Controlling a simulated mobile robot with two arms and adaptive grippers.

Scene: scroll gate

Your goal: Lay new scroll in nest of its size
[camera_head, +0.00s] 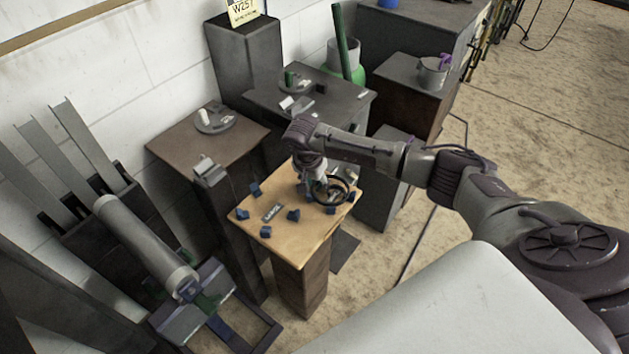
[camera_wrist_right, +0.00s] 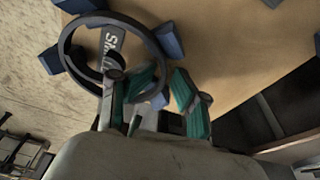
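The scroll, a dark ring (camera_head: 331,189), is at the right end of the wooden table (camera_head: 285,237). In the right wrist view, the ring (camera_wrist_right: 65,35) lies around a plate lettered "SM…" (camera_wrist_right: 111,45), among blue blocks (camera_wrist_right: 168,40); exact contact with the blocks is unclear. A second plate (camera_head: 272,212) lies among several blue blocks (camera_head: 293,215) at the table's left. My right gripper (camera_head: 325,186) is low at the ring. My left gripper is not in view.
A brown pedestal (camera_head: 180,150) and a dark table (camera_head: 345,104) carry round fixtures behind the wooden table. A large grey cylinder (camera_head: 140,240) leans on a stand at left. A grey cabinet (camera_head: 385,185) stands close to the right. Open floor (camera_head: 560,130) lies farther right.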

